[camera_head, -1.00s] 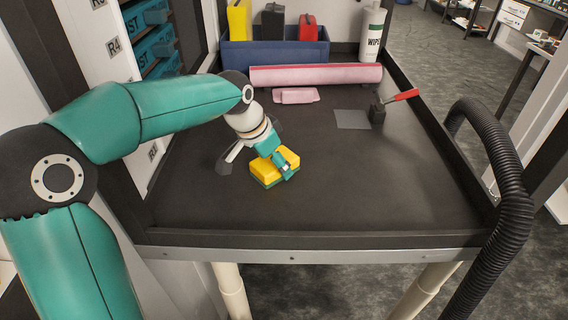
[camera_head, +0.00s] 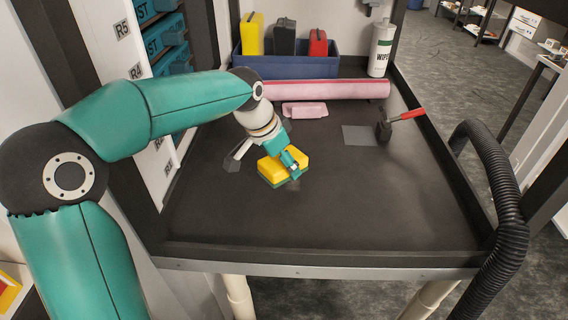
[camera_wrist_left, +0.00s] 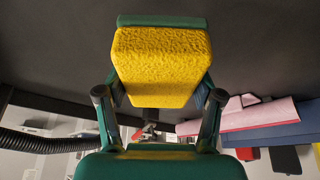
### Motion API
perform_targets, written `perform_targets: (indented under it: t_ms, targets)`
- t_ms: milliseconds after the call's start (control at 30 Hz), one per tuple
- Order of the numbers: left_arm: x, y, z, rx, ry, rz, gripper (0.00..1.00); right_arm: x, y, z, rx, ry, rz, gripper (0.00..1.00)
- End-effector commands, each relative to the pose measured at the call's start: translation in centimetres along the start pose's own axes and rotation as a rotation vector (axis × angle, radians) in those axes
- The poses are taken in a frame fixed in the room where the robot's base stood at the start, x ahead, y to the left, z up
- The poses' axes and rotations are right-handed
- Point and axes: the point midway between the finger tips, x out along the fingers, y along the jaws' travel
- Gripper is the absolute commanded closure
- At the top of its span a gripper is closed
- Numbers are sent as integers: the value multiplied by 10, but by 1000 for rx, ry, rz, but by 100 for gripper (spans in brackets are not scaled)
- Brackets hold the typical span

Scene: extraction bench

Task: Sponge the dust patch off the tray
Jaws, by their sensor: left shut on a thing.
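A yellow sponge (camera_head: 284,166) with a green underside is held by my left gripper (camera_head: 291,160) over the left-centre of the dark tray (camera_head: 330,225). In the left wrist view the sponge (camera_wrist_left: 162,62) sits between the two fingers, which are shut on its sides. I cannot tell whether its green face touches the tray. My right gripper is not in view.
A pink roll (camera_head: 330,89) and folded pink cloth (camera_head: 305,110) lie at the back. Behind stand a blue bin (camera_head: 290,68) and wipes bottle (camera_head: 381,50). A black hose (camera_head: 497,190) runs along the right.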

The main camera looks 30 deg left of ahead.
Motion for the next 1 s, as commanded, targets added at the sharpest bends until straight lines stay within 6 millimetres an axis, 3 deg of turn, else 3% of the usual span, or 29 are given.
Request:
perform_targets:
  t_ms: [367,733,1000]
  targets:
    - [-4,0,-2,0,1,0,61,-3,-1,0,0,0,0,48]
    - [-30,0,-13,0,2,-1,61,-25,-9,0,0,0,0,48]
    - [-31,0,-13,0,1,0,61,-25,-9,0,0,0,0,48]
